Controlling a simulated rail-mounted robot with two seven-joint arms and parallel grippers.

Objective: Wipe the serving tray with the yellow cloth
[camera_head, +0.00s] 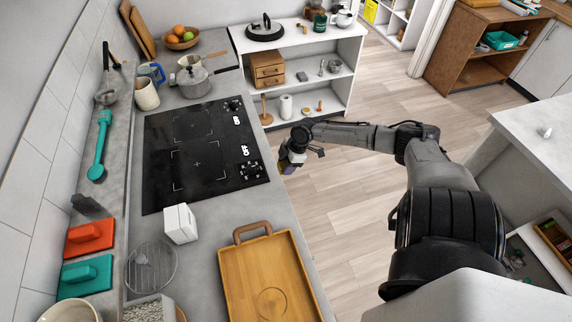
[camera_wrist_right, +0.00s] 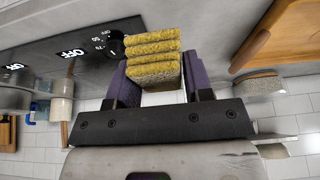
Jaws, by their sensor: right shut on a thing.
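The yellow cloth (camera_wrist_right: 152,62) is a thick folded pad between the purple fingers of my right gripper (camera_wrist_right: 160,85) in the wrist view. My right gripper (camera_head: 289,163) is shut on it and hangs beyond the counter's right edge, beside the cooktop, in the head view. The serving tray (camera_head: 240,275) is wooden, with a raised rim and a handle at its far end. It lies on the counter at the bottom, nearer than the gripper and apart from it. Part of the tray (camera_wrist_right: 272,40) also shows at the upper right in the wrist view. My left gripper is not in view.
The black cooktop (camera_head: 160,135) lies left of my right gripper, with knobs along its right side. A white box (camera_head: 180,224) and a round wire rack (camera_head: 151,268) stand left of the tray. A white shelf unit (camera_head: 300,70) stands behind. The floor right of the counter is clear.

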